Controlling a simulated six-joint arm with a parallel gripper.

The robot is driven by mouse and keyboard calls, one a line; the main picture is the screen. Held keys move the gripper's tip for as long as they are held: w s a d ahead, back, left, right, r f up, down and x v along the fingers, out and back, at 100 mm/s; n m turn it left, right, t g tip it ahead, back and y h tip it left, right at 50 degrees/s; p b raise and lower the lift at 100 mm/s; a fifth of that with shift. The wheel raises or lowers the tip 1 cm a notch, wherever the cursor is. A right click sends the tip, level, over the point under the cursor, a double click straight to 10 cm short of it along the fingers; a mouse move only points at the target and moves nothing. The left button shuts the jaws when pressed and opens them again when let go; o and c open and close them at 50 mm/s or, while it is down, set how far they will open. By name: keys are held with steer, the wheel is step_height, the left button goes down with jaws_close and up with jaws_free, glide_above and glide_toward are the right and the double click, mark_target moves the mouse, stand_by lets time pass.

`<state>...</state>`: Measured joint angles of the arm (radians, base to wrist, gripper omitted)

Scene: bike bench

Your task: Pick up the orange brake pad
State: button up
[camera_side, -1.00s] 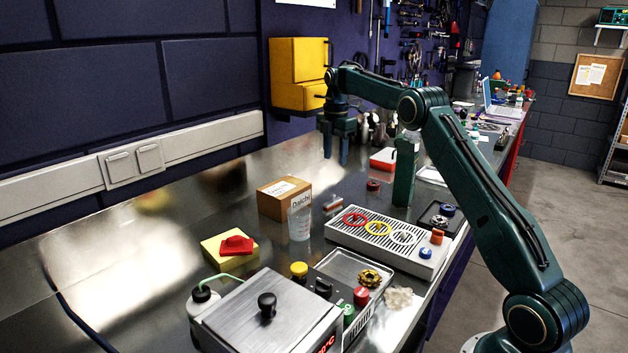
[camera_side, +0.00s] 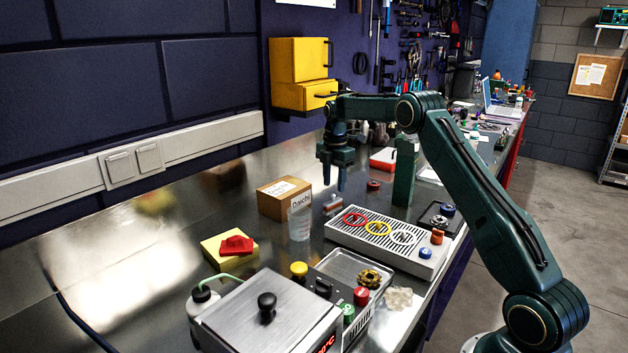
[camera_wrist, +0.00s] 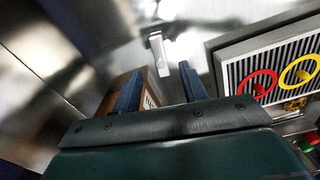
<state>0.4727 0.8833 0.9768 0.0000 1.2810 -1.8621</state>
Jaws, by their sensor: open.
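A small reddish-orange and grey piece (camera_side: 332,203), which looks like the brake pad, lies on the steel bench between the cardboard box and the slotted tray. It is small in the side view, so its details are unclear. My gripper (camera_side: 334,188) is above the bench just over that piece, open and empty, fingers pointing down. In the wrist view my two fingers (camera_wrist: 160,92) are apart. A pale oblong piece (camera_wrist: 159,52) lies beyond them there; its colour is washed out, and I cannot tell whether it is the pad.
The cardboard box (camera_side: 284,199) and a clear cup (camera_side: 299,223) stand left of the gripper. The slotted tray (camera_side: 415,262) with coloured rings is to the right. A dark green post (camera_side: 404,172) stands behind the tray. A yellow block (camera_side: 219,251) with a red piece lies front left.

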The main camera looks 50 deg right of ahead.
mark_target(333, 196)
steer(key=shift+f, duration=0.15)
steer(key=shift+a+f, duration=0.1)
steer(key=shift+f, duration=2.45)
jaws_close()
